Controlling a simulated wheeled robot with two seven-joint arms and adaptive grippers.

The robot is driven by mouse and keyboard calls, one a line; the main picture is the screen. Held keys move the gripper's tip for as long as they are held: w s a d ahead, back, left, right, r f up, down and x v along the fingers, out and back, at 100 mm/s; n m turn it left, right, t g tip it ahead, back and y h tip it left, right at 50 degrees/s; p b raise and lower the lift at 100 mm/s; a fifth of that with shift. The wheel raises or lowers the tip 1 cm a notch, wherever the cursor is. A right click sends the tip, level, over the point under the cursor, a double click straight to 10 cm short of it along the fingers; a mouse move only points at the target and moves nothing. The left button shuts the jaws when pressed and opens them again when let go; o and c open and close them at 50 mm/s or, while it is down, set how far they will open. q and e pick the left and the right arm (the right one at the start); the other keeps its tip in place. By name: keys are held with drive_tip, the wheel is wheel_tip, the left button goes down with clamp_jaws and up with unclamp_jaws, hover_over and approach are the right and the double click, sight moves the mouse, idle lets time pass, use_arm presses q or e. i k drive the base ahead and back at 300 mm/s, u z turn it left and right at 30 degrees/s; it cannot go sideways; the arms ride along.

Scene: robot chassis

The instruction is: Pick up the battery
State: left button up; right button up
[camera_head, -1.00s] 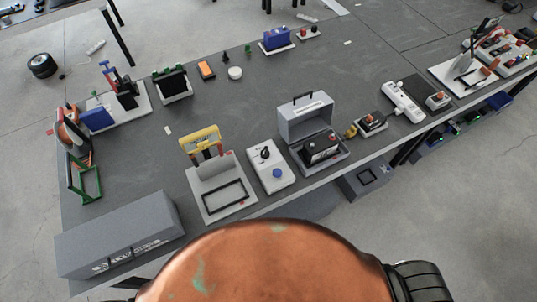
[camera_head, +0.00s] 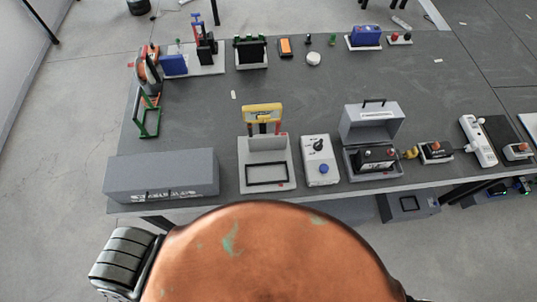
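A black block with a red knob on top, which looks like the battery (camera_head: 376,158), sits in an open grey case (camera_head: 371,124) near the table's front edge, right of centre. The case's lid stands up behind the block and has a black handle. A blue box on a white base (camera_head: 366,35) stands at the back of the table; I cannot tell whether it is also a battery. Neither of my grippers shows in the head view.
The grey table (camera_head: 300,90) has a clear middle. Left of the case are a white box with a blue knob (camera_head: 320,165) and a yellow-handled device (camera_head: 262,114). A long grey box (camera_head: 163,174) lies at front left. A power strip (camera_head: 478,142) lies right.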

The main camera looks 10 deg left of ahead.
sight(369, 159)
drive_tip(key=u, duration=0.35)
drive_tip(key=k, duration=1)
drive_tip(key=z, duration=0.75)
drive_tip(key=k, duration=0.45)
drive_tip(key=z, duration=0.6)
